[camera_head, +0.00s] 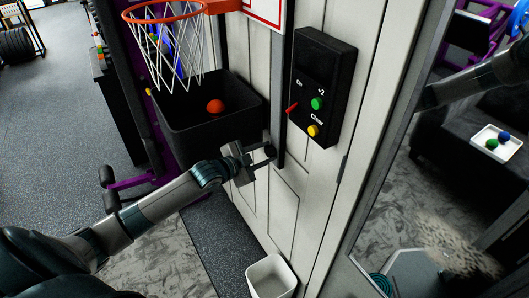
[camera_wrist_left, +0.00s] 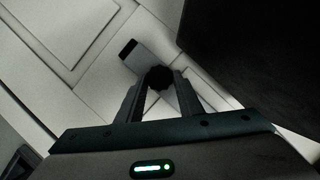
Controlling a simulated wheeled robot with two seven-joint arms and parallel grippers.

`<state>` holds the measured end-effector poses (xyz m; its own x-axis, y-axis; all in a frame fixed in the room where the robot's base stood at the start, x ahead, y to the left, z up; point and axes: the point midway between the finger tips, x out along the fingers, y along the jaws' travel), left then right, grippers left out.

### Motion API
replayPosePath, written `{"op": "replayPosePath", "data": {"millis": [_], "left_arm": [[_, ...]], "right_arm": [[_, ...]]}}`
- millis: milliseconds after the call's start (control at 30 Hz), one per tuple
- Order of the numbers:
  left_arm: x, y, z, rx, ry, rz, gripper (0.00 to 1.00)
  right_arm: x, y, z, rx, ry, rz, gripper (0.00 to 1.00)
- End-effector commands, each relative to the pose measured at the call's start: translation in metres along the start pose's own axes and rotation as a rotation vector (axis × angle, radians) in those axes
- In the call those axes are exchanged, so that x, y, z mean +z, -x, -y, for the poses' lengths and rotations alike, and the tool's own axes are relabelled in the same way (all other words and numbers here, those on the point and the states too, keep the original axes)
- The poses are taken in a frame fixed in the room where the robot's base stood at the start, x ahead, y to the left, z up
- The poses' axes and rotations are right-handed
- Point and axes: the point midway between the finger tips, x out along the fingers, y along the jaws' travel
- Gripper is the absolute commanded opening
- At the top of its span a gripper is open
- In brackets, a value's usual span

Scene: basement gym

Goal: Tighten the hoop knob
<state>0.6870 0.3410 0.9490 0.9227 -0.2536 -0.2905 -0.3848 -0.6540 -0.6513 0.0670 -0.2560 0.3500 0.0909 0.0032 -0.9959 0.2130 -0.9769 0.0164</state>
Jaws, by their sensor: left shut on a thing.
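The basketball hoop (camera_head: 160,12) has an orange rim and a white net, at the top of the head view. A dark vertical post (camera_head: 279,95) runs down the wall below its backboard. My left gripper (camera_head: 266,160) is at the lower end of this post. In the left wrist view a dark round knob (camera_wrist_left: 158,78) sits between the fingertips of the left gripper (camera_wrist_left: 160,90), which is shut on it. A short grey piece (camera_wrist_left: 133,54) shows beside the knob. In the head view the knob is hidden by the gripper. My right gripper is not in view.
A black bin (camera_head: 190,128) with an orange ball (camera_head: 215,106) stands left of the gripper. A black control box (camera_head: 322,85) with buttons and a red lever hangs on the white panelled wall. A white bin (camera_head: 271,276) stands below. A mirror-like panel fills the right side.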

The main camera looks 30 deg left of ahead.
Motion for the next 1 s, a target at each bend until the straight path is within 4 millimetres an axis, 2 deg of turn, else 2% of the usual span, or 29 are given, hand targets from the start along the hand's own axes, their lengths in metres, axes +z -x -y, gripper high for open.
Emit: {"op": "replayPosePath", "data": {"millis": [200, 500, 533, 600, 1000], "left_arm": [[0.0001, -0.0001, -0.0017, -0.033, -0.081, 0.0, 0.11], [0.0, 0.0, -0.0015, -0.035, -0.086, 0.0, 0.11], [0.0, 0.0, -0.0015, -0.035, -0.086, 0.0, 0.4], [0.0, 0.0, -0.0015, -0.035, -0.086, 0.0, 0.52], [0.0004, 0.0025, -0.0017, -0.035, -0.085, 0.0, 0.52]], "right_arm": [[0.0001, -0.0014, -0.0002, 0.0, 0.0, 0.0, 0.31], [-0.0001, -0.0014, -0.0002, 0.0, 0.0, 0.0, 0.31], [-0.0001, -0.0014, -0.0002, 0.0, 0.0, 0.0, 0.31], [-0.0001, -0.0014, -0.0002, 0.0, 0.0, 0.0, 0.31], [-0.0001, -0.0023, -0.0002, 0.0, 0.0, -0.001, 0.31]]}}
